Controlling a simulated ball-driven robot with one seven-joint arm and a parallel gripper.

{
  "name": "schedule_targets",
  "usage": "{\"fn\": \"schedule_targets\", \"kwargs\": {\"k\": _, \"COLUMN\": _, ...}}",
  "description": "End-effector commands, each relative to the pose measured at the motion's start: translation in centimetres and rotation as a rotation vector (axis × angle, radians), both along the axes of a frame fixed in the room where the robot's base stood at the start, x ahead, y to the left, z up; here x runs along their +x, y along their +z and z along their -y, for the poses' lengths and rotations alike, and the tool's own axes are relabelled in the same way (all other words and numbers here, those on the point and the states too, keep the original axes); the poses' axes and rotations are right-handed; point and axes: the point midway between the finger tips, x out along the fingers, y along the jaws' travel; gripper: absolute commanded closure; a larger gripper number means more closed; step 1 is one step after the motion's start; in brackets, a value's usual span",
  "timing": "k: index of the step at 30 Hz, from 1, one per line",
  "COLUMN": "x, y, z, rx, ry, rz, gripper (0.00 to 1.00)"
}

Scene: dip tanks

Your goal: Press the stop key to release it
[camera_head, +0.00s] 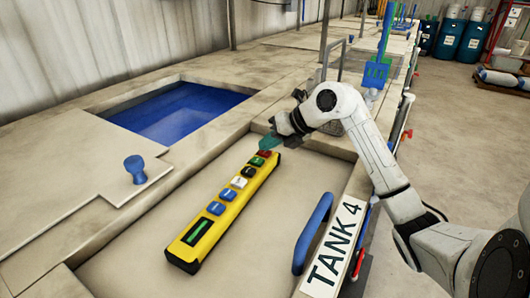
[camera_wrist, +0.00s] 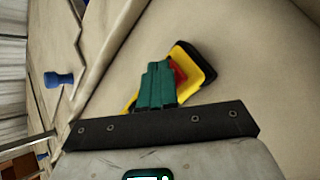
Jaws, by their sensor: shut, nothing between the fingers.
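The yellow key panel (camera_head: 222,222) lies on the pale tank lid, with a row of coloured keys and a small green display. The red stop key (camera_head: 264,153) is at its far end. My gripper (camera_head: 268,143) is shut, its green fingers close above that end. In the wrist view, the fingers (camera_wrist: 157,66) are together with nothing between them. The red key (camera_wrist: 179,72) shows beside the fingertips, partly hidden by them. I cannot tell whether the fingers touch the key.
A blue handle (camera_head: 312,233) stands on the lid, beside the TANK 4 sign (camera_head: 334,246). A blue knob (camera_head: 135,169) is at the left, also seen in the wrist view (camera_wrist: 58,80). A tank of blue liquid (camera_head: 180,110) is open behind. A wire basket stands behind my arm.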

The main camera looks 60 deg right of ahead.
Motion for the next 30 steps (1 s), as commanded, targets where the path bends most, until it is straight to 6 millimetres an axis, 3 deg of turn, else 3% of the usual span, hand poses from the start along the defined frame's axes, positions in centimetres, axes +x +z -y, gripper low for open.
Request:
{"fn": "schedule_targets", "kwargs": {"k": 17, "x": 0.0, "y": -0.3, "z": 0.0, "rx": 0.000, "ry": 0.001, "rz": -0.001, "gripper": 1.00}}
{"fn": "schedule_targets", "kwargs": {"k": 30, "x": 0.0, "y": 1.4, "z": 0.0, "rx": 0.000, "ry": 0.001, "rz": -0.001, "gripper": 1.00}}
